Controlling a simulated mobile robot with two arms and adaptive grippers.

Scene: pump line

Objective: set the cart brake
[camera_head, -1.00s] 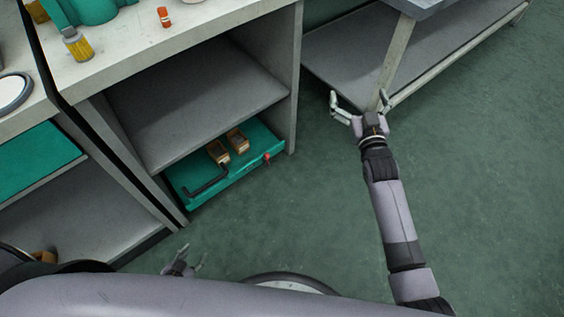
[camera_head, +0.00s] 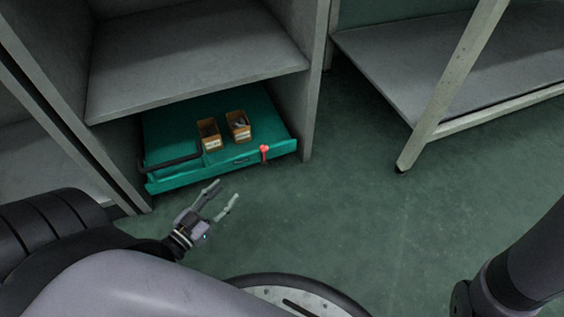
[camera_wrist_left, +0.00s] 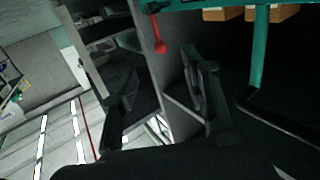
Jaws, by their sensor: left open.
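The teal cart (camera_head: 185,176) sits low under the grey bench, its front edge towards me. A small red-knobbed lever (camera_head: 264,153), seemingly the brake, stands at the right of its front edge. In the left wrist view the lever (camera_wrist_left: 158,30) shows upside down, with its red ball hanging from the teal edge (camera_wrist_left: 200,3). My left gripper (camera_head: 226,191) is open and empty in front of the cart, left of the lever and apart from it. Its dark fingers also show in the left wrist view (camera_wrist_left: 155,80). My right gripper is out of view.
Two brown boxes (camera_head: 239,125) stand on the cart. A black bar handle (camera_head: 172,163) is at its left. The bench shelf (camera_head: 195,60) is just above, with a side panel (camera_head: 313,90) at right. A rack leg (camera_head: 440,100) stands further right. The floor between is clear.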

